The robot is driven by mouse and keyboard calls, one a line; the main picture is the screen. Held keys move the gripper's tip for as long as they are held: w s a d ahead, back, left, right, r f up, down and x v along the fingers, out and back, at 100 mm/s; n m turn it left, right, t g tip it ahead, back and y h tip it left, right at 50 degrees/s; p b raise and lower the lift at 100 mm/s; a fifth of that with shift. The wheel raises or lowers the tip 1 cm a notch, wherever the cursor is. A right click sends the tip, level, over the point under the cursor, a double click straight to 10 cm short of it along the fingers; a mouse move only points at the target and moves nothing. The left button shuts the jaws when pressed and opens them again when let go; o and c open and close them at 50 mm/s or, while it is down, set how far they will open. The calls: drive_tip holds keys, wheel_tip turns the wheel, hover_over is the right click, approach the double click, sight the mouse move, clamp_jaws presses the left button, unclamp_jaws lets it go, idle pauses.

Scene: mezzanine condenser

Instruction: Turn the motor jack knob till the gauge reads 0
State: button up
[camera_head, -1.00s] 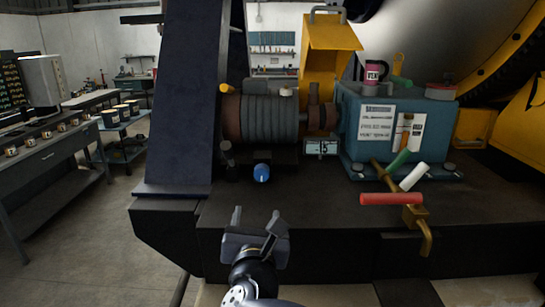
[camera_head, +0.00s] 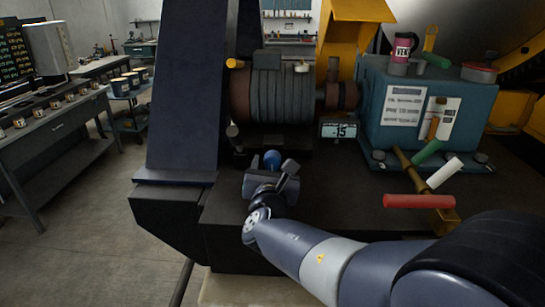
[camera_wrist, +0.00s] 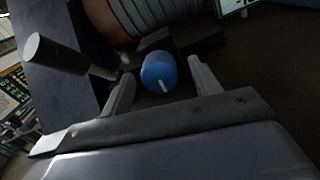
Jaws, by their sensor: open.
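The blue motor jack knob (camera_head: 272,160) sits low in front of the ribbed motor (camera_head: 280,95). In the wrist view the knob (camera_wrist: 159,72) has a white mark on its face, pointing toward the lower right. My gripper (camera_head: 271,172) is open in front of the knob. In the wrist view its two fingers (camera_wrist: 162,84) stand on either side of the knob, with gaps visible at both sides. The gauge (camera_head: 339,130), right of the knob, shows about 15, perhaps with a minus sign; its edge also shows in the wrist view (camera_wrist: 236,5).
A dark cylindrical post (camera_wrist: 55,52) rises left of my gripper. The teal gearbox (camera_head: 425,100) stands at right, with red (camera_head: 419,201), white (camera_head: 444,173) and green (camera_head: 427,152) handles before it. A slanted dark beam (camera_head: 187,90) stands at left. The platform's front (camera_head: 330,190) is clear.

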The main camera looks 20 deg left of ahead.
drive_tip(key=shift+x, duration=1.1)
drive_tip(key=shift+c, duration=0.3)
drive_tip(key=c, duration=0.9)
